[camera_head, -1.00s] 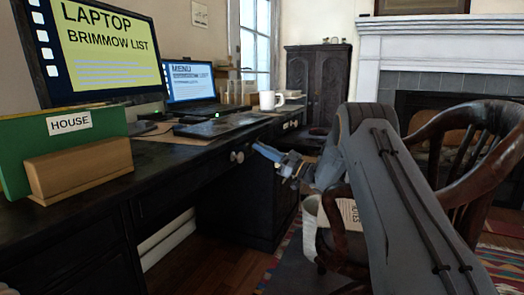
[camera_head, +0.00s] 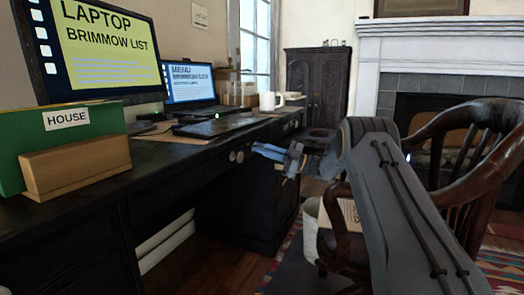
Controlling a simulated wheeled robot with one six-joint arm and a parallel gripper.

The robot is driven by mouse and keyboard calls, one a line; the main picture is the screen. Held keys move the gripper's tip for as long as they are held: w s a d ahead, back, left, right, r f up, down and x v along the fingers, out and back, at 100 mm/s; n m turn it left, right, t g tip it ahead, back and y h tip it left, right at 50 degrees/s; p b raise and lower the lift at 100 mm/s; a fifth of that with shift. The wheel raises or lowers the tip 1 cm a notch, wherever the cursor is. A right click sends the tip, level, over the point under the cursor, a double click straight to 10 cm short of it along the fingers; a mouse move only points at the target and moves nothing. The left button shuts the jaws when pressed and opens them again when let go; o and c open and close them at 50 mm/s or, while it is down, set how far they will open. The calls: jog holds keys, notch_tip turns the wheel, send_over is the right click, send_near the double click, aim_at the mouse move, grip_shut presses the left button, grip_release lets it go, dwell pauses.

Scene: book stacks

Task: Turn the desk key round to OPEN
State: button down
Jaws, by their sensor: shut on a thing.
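The key itself is hidden by the fingers and too small to make out. No OPEN mark is readable from here.
A wooden chair (camera_head: 447,190) stands close to my arm at the right. On the desk are a green HOUSE box (camera_head: 72,124), two screens, a laptop (camera_head: 205,126) and a white mug (camera_head: 270,101). A dark cabinet (camera_head: 316,85) stands behind.

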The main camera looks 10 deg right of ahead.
dwell(0.4)
jog(key=c, duration=1.9)
grip_release()
jog(key=shift+d, duration=0.1)
jog(key=shift+p+v, duration=1.1)
jog(key=shift+v, duration=2.8)
